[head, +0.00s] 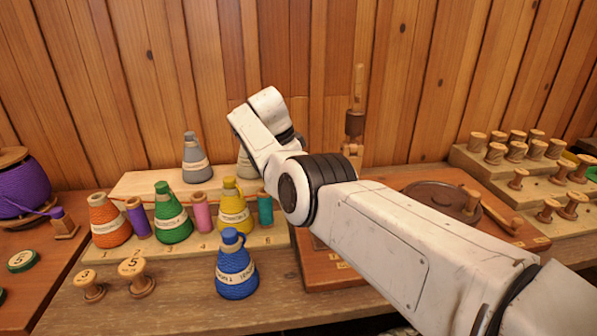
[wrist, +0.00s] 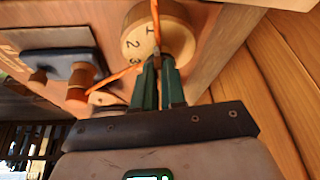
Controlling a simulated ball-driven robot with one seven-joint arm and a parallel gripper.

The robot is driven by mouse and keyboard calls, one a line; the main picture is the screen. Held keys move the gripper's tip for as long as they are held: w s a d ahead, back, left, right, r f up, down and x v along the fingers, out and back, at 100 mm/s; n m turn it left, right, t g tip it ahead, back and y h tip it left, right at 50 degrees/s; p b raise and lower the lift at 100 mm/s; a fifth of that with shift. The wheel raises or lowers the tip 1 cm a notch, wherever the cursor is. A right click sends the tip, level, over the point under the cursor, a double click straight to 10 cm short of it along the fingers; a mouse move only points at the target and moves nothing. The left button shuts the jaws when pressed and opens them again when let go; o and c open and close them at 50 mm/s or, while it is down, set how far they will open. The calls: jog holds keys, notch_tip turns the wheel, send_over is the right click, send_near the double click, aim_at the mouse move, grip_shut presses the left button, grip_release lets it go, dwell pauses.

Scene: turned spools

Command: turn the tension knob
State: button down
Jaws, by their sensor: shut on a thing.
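The tension knob (wrist: 178,38) is a round pale wooden dial with the numbers 1, 2 and 3 on its face, at the top middle of the wrist view. My gripper (wrist: 158,72) has dark green fingers, shut at the near side of the dial. The part between the fingers is mostly hidden by them. In the head view my white arm hides the gripper and the knob. An orange thread (wrist: 118,74) runs past the fingers and up across the dial.
A dark block with an orange-brown peg (wrist: 80,80) is left of the knob. In the head view, coloured thread cones, such as a blue one (head: 236,268), stand at left. Wooden spools (head: 517,150) fill a stepped rack at right. A plank wall stands behind.

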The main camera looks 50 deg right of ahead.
jog(key=c, duration=1.2)
grip_release()
jog(key=v, duration=1)
jog(key=shift+r+p, duration=0.35)
jog(key=shift+r, duration=0.05)
jog(key=shift+w, duration=0.1)
